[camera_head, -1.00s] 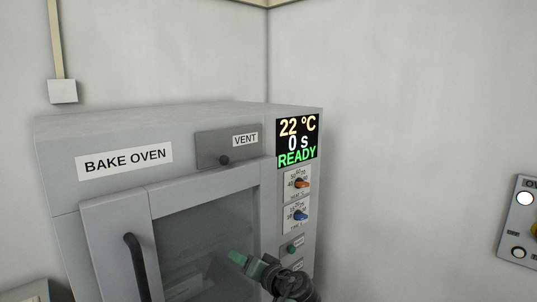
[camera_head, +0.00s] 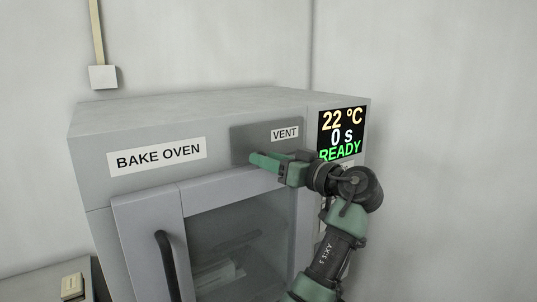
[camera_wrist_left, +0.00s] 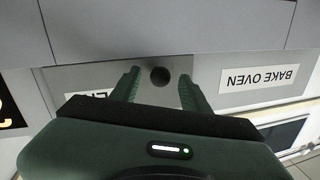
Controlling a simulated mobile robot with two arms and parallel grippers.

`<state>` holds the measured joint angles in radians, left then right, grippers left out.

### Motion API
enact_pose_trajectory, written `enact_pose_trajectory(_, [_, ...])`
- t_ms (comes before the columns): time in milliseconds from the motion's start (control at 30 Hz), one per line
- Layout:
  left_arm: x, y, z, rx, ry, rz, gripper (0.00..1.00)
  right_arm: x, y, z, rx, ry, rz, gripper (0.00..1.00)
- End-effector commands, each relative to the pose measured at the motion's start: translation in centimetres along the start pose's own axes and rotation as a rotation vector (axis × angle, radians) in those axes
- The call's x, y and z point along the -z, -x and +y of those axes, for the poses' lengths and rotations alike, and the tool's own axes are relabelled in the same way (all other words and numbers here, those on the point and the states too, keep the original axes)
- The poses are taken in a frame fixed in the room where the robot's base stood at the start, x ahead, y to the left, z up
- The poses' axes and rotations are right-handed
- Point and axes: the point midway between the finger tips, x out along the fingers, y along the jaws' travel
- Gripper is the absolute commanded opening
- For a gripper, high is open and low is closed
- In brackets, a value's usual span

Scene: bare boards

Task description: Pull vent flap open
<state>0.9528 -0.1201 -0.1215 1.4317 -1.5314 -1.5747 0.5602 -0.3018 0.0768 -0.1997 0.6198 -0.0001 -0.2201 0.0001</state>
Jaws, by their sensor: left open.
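The vent flap (camera_head: 245,136) is a dark grey panel with a "VENT" label at the top front of the bake oven (camera_head: 200,100). It looks flush with the oven front, so it appears closed. My left gripper (camera_head: 262,162) is in front of the flap's lower part and hides its knob in the head view. In the left wrist view, the round dark knob (camera_wrist_left: 160,76) shows between the two green fingers of my left gripper (camera_wrist_left: 159,82), which are open with a gap on each side. Whether the fingertips reach past the knob I cannot tell. My right gripper is not in view.
The oven door with its black handle (camera_head: 172,265) is just below the flap. The display (camera_head: 341,133) reads 22 °C, 0 s, READY. My left arm covers most controls under it. A wall box (camera_head: 102,77) is at the upper left.

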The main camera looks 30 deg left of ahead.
Motion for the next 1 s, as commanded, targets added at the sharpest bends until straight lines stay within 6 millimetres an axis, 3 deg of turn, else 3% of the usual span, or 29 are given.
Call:
enact_pose_trajectory(333, [-0.07, -0.55, 0.06, -0.002, 0.0, 0.0, 0.46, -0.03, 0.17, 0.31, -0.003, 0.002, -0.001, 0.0])
enact_pose_trajectory(500, [-0.07, -0.54, 0.07, -0.002, -0.001, 0.0, 0.0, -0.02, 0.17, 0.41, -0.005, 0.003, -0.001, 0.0])
enact_pose_trajectory(1000, [-0.06, -0.52, 0.08, -0.003, -0.001, 0.0, 0.0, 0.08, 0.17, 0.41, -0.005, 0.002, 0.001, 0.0])
